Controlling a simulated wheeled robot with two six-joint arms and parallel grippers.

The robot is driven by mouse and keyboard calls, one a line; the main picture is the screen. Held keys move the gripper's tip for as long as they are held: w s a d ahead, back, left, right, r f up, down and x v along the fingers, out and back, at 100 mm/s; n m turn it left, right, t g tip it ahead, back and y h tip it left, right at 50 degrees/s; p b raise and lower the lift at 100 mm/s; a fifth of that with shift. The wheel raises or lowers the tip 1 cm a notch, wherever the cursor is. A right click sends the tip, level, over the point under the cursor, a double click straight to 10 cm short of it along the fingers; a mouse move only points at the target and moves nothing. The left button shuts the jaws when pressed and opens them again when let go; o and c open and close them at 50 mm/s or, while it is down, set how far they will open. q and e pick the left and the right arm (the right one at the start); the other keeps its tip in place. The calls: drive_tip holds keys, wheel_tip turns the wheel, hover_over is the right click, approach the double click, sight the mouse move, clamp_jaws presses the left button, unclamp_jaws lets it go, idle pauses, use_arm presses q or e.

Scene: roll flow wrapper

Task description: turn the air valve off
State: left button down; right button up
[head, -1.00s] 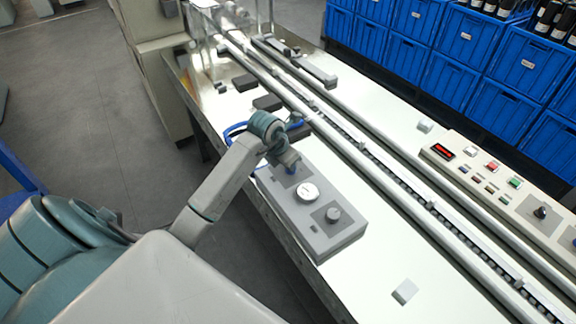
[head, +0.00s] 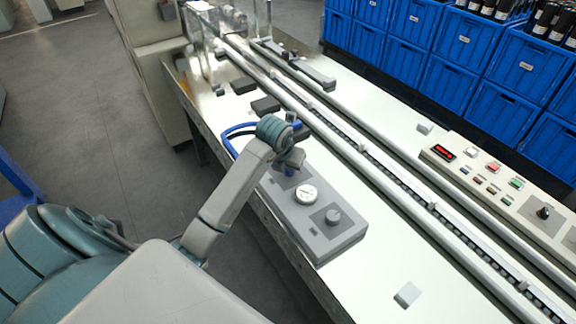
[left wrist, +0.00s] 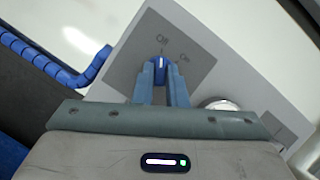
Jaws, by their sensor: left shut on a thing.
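The air valve's blue knob (left wrist: 160,64) sits on a dark square plate at one end of the grey box (head: 335,244). My left gripper (left wrist: 162,78) is shut on the knob, one finger on each side. In the head view my left gripper (head: 287,168) covers most of the valve end of the box. My right gripper is not in view.
A conveyor runs behind the box, with a control panel (head: 495,185) and blue crates (head: 470,90) beyond.

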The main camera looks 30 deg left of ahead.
use_arm(q)
drive_tip(key=c, duration=1.5)
unclamp_jaws()
drive_tip(key=shift+o, duration=0.2)
drive_tip(key=v, duration=1.1)
drive_tip(key=shift+b, duration=0.3)
drive_tip(key=shift+d+f, duration=0.1)
